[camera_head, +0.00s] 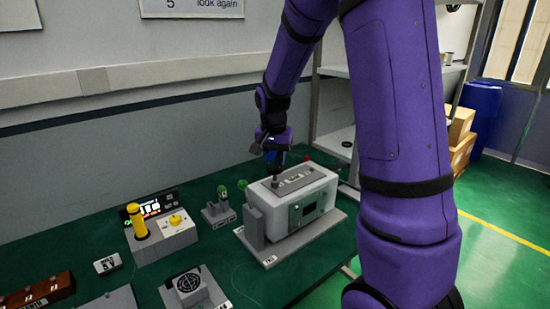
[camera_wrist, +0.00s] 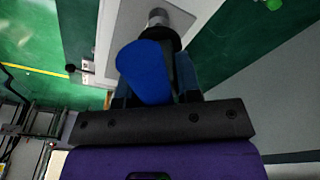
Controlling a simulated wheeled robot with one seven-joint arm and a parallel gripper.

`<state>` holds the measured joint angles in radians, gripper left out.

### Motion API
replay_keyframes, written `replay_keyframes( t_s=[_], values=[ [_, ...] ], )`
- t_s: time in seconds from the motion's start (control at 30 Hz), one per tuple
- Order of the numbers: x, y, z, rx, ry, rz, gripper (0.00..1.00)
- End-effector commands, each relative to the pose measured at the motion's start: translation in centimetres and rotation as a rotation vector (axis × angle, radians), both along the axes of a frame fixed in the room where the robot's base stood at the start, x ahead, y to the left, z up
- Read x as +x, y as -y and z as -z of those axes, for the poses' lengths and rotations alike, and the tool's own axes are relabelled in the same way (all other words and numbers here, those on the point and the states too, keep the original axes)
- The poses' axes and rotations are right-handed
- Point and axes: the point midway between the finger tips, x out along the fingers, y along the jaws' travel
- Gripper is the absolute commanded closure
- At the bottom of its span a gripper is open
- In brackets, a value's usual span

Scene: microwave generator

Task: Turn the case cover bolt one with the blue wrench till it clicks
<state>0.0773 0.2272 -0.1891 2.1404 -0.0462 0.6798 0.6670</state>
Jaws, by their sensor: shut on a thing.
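My gripper (camera_head: 270,148) is at the top left end of the white generator case (camera_head: 296,208) in the head view. It is shut on the blue wrench, whose blue handle (camera_wrist: 146,72) fills the middle of the wrist view. The wrench's dark head reaches down to the case top, at a grey round piece (camera_wrist: 158,16) that may be its socket or the bolt. The head view shows the dark tool tip (camera_head: 275,180) at the cover (camera_head: 298,180). Case cover bolt one is hidden or too small to make out, and I cannot tell how fully the tool sits on it.
A control box with a yellow handle (camera_head: 136,222) stands left of the case. A small grey stand (camera_head: 218,212) with a green knob lies between them. A fan block (camera_head: 190,288) is at the front. The green table (camera_head: 258,285) is clear in front of the case; a wall is behind.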

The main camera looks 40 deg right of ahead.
Motion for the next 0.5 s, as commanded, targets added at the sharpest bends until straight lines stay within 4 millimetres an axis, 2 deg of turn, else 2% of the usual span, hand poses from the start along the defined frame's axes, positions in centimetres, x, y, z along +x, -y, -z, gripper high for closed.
replay_keyframes(
  t_s=[0.27, 0.5],
  values=[
    [0.01, -0.03, 0.01, 0.0, 0.0, -0.009, 0.97],
    [-0.04, 0.03, 0.01, 0.001, 0.0, -0.196, 0.97]
  ],
)
